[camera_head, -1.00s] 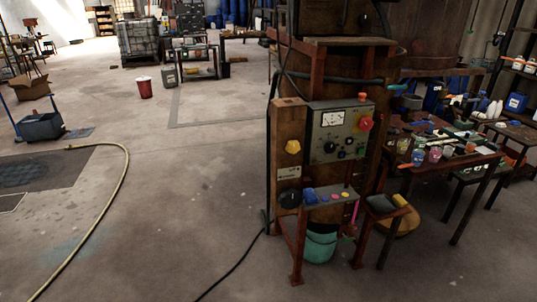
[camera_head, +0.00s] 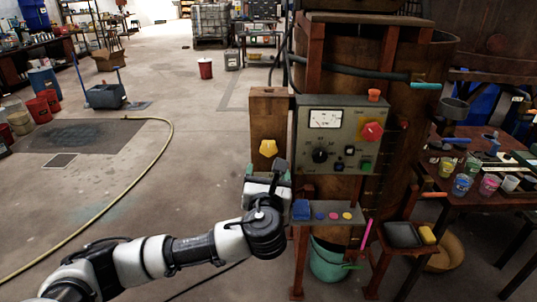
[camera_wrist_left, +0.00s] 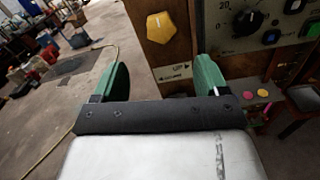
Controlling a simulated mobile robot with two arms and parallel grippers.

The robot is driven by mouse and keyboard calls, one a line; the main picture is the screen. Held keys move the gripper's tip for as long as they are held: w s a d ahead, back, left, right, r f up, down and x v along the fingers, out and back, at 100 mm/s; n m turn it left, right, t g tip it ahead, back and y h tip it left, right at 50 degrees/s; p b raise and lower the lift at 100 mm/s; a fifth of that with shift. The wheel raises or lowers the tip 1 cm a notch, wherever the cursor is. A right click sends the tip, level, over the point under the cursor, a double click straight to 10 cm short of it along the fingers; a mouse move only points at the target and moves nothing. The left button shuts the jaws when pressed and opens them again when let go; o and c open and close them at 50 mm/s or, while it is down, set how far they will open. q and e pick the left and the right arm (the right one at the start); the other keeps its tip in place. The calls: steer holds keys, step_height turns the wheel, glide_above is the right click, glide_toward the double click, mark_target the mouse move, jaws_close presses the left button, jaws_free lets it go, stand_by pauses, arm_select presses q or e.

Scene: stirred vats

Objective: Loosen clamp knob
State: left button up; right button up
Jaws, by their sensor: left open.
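A yellow five-sided knob (camera_head: 268,148) sits on the front of a wooden post (camera_head: 268,108), left of the control panel. In the left wrist view the yellow knob (camera_wrist_left: 160,27) shows ahead of and above my fingers, with a small label marked with arrows below it. My left gripper (camera_head: 267,172) is in front of the post, just below the yellow knob. Its green fingers (camera_wrist_left: 160,75) are wide apart with nothing between them. The post's lower part, where a black knob showed earlier, is hidden behind my gripper. I cannot tell which knob is the clamp knob. My right gripper is not in view.
The control panel (camera_head: 340,140) with a gauge, dials and a red knob (camera_head: 372,132) is right of the post. A small shelf (camera_head: 330,217) holds a blue block and coloured buttons. A teal bucket (camera_head: 328,262) stands below. The floor to the left is mostly clear.

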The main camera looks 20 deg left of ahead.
mark_target(268, 150)
arm_select(q)
steer(key=p+x, duration=0.1)
steer(key=x, duration=0.9)
steer(key=shift+w+f, duration=0.1)
steer(key=shift+w, duration=0.15)
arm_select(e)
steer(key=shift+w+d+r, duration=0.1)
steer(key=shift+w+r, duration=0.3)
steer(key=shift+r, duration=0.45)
arm_select(q)
steer(key=c, duration=0.9)
